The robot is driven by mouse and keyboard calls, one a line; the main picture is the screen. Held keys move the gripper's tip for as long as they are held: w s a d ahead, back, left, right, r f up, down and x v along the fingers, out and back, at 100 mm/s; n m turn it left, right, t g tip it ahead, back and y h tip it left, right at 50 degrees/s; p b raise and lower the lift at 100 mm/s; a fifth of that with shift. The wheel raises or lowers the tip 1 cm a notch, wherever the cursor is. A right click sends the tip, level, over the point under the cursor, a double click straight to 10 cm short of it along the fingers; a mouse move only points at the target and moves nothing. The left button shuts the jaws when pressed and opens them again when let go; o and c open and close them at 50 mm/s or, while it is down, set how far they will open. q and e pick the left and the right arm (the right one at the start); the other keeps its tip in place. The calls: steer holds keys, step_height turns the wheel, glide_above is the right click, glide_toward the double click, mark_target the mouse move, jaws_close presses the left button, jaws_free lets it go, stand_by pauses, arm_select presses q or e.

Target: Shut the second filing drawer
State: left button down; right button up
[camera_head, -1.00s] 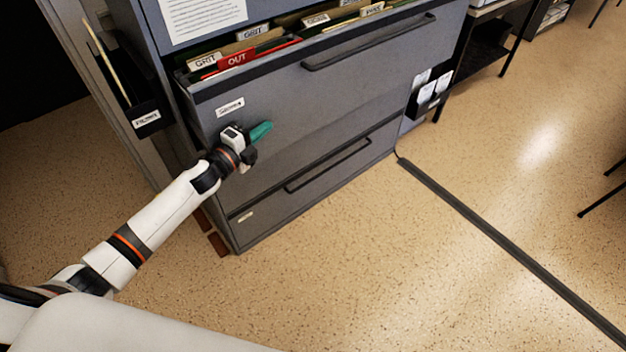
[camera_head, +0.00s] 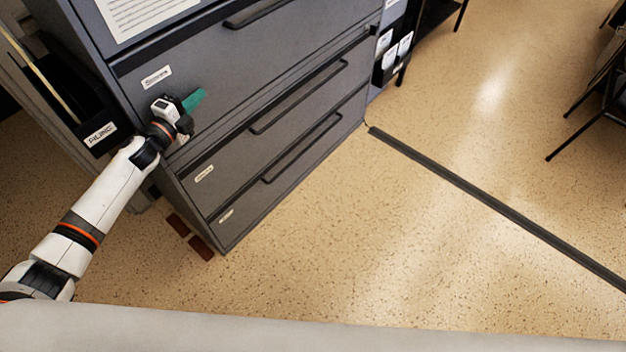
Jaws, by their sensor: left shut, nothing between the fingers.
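The grey filing cabinet's second drawer (camera_head: 215,62) has a white label and a dark bar handle (camera_head: 258,12). It now sits about in line with the cabinet face, with no folders showing above it. I cannot tell whether it is fully flush. My left gripper (camera_head: 194,100), with teal fingers, is shut and empty. It is at the left part of this drawer's front, below and right of the label, and looks to be against the front or very close to it. My right gripper is not in view.
Two lower drawers (camera_head: 225,160) with bar handles look shut. A black file holder (camera_head: 95,135) hangs on the cabinet's left side. A dark cable strip (camera_head: 480,195) crosses the floor. Black chair legs stand at the upper right. The floor in front is open.

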arm_select(q)
steer(key=shift+w+a+r, duration=0.2)
steer(key=shift+a+r, duration=0.1)
steer(key=shift+r, duration=0.05)
stand_by(0.5)
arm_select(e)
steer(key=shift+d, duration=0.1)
